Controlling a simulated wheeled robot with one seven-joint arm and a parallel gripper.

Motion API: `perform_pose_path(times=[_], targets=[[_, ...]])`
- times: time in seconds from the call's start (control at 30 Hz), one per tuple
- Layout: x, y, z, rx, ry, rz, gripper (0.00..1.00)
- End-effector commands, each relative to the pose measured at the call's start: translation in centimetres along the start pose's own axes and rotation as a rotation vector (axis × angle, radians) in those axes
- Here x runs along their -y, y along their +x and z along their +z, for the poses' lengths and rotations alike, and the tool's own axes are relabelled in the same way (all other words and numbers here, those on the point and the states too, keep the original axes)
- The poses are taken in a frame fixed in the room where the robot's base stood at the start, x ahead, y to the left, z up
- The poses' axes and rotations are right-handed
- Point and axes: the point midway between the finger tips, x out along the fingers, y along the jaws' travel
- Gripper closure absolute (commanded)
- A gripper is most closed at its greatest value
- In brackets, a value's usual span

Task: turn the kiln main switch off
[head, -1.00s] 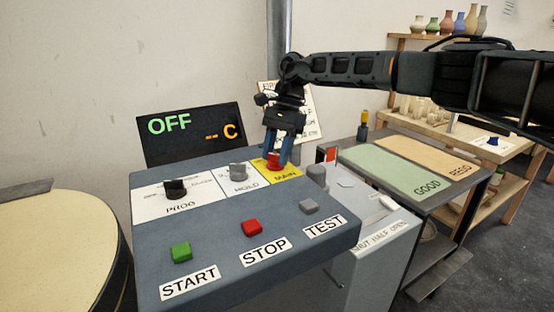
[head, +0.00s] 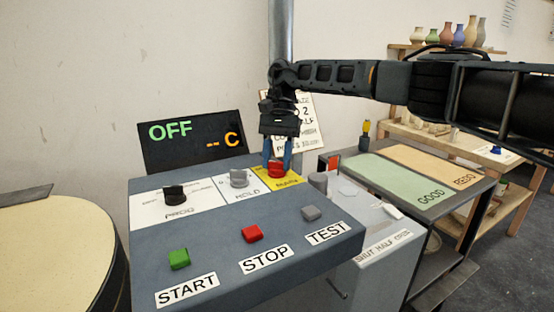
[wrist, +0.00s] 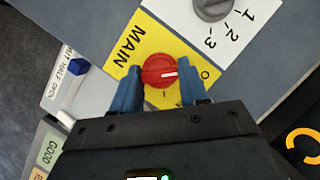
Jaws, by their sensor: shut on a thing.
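The kiln main switch is a red round knob (head: 277,171) on a yellow plate (head: 291,182) marked MAIN, at the back right of the blue-grey panel. My gripper (head: 277,164) reaches down from above and is shut on the knob, one blue finger at each side. In the wrist view the knob (wrist: 158,68) sits between the fingers (wrist: 161,88), and its white line points right, toward the O mark; the I mark is below it. The black display (head: 192,140) behind the panel reads OFF in green and "-- C" in orange.
A black PROG knob (head: 174,193) and a grey HOLD knob (head: 239,178) stand left of the switch. Green START (head: 179,259), red STOP (head: 252,234) and grey TEST (head: 311,213) buttons are in front.

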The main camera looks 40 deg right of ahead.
Motion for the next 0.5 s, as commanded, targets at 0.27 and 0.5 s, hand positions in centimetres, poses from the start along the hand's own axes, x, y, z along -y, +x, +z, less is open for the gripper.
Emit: perform_pose_path(times=[0.27, 0.5], targets=[[0.02, -0.06, -0.04, -0.003, -0.001, -0.001, 0.51], [0.01, -0.03, -0.02, -0.002, 0.000, -0.001, 0.31]])
